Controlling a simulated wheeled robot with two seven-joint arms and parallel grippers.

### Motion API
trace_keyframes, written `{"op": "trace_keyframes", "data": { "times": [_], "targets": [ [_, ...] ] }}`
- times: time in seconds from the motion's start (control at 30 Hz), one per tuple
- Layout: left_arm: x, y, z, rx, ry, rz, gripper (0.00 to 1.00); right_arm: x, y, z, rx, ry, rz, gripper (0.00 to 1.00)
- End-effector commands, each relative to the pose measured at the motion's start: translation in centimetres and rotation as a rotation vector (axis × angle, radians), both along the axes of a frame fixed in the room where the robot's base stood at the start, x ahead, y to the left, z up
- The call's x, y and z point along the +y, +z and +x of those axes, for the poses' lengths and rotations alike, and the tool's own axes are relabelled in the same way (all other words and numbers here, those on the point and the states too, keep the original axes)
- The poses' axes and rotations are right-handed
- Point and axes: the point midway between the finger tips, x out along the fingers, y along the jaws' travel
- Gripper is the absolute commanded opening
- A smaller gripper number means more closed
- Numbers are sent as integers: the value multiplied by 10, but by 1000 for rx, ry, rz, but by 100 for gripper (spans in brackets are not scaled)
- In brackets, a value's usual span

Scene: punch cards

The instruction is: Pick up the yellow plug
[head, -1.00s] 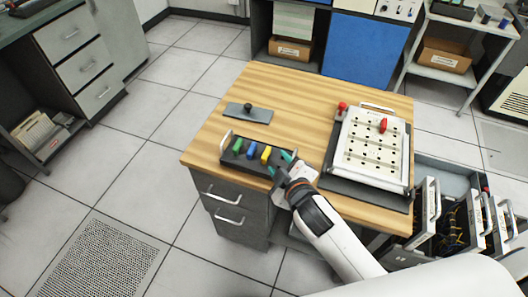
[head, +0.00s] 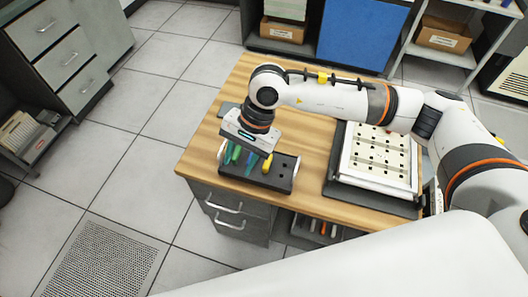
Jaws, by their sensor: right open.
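The yellow plug (head: 267,163) stands in the black plug tray (head: 284,178) on the wooden table. My right gripper (head: 243,157) points down over the left and middle part of the tray, just left of the yellow plug. Its jaws are open, with teal fingertips among the green and blue plugs, which they partly hide. The yellow plug is outside the fingers, and I cannot tell whether they touch any plug. The right end of the tray is bare. My left gripper is not in view.
A white punched panel (head: 378,168) lies in a dark frame on the right of the wooden table (head: 305,150). My right arm crosses above the table and hides its back part. The wood between tray and panel is clear. Drawers (head: 226,205) are below.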

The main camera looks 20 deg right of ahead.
Motion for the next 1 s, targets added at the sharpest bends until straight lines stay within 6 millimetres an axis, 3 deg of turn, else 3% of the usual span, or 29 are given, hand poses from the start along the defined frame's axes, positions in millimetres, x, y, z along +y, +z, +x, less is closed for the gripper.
{"op": "trace_keyframes", "data": {
  "times": [0.03,0.1,0.23,0.37,0.6,0.77,1.0],
  "targets": [
    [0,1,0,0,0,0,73,-25,1,13,-55,33,-110,41],
    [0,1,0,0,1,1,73,-52,1,25,-103,70,-235,41],
    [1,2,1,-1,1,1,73,-79,3,35,-140,100,-356,41],
    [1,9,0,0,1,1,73,-83,-10,36,-139,106,-375,41],
    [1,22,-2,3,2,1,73,-82,-51,36,-139,105,-370,41],
    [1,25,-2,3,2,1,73,-81,-63,37,-142,104,-368,41],
    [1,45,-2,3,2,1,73,-79,-91,41,-139,103,-369,41]
  ]
}}
